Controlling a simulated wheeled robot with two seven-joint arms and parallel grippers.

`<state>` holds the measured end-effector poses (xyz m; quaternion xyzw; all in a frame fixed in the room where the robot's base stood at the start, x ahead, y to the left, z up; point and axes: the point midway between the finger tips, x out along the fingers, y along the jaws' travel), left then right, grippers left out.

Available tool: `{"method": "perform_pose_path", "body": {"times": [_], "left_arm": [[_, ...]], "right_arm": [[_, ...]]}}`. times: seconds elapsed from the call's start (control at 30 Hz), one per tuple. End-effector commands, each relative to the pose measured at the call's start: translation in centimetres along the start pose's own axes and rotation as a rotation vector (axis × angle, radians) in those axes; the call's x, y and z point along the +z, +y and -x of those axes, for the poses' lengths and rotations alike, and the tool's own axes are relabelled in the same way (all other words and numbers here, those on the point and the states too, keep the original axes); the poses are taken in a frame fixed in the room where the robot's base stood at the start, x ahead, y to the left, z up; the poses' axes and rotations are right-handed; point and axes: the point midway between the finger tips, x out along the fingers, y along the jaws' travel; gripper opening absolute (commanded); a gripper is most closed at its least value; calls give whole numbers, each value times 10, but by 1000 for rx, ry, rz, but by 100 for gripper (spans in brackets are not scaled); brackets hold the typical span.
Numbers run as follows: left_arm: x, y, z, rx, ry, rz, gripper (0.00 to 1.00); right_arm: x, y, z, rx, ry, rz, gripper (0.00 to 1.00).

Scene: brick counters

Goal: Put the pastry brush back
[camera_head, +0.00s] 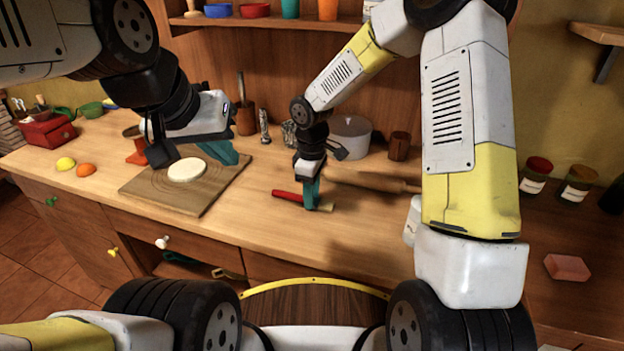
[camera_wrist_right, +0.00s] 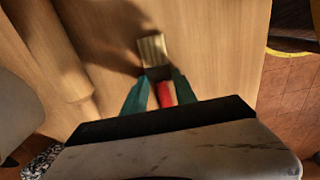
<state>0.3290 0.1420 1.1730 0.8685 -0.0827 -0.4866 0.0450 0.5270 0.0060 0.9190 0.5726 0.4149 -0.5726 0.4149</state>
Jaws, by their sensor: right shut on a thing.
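The pastry brush has a red handle (camera_head: 287,195) and pale tan bristles (camera_head: 328,207). My right gripper (camera_head: 311,200) is shut on it, low over the front middle of the counter. I cannot tell whether the brush touches the wood. In the right wrist view the bristles (camera_wrist_right: 153,49) point away from my right gripper (camera_wrist_right: 161,88), with the red handle between its teal fingers. My left gripper (camera_head: 222,153) hangs over the back of the cutting board, away from the brush. Its finger gap is not clear.
The wooden board (camera_head: 205,203) bears a round piece of dough (camera_head: 187,169). A rolling pin (camera_head: 370,182) lies right of the brush, with a white pot (camera_head: 350,136) behind. Below the counter edge, a space holding utensils (camera_head: 181,258) shows. The counter's front middle is mostly clear.

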Motion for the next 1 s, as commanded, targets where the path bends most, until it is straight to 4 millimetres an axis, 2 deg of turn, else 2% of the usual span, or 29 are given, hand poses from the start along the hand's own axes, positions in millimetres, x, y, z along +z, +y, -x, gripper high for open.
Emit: {"method": "perform_pose_path", "body": {"times": [0.27,0.3,0.4,0.77,1.0], "left_arm": [[0,0,0,0,0,0,0],[0,0,0,0,0,0,0],[0,0,0,0,0,0,0],[0,0,0,0,0,0,0],[0,0,0,0,0,0,0]], "right_arm": [[0,0,-3,0,1,-1,0],[0,0,-3,0,0,-1,37],[0,0,-3,0,0,-1,55],[0,-1,-6,-1,0,-2,55],[0,2,31,5,2,-2,55]]}}
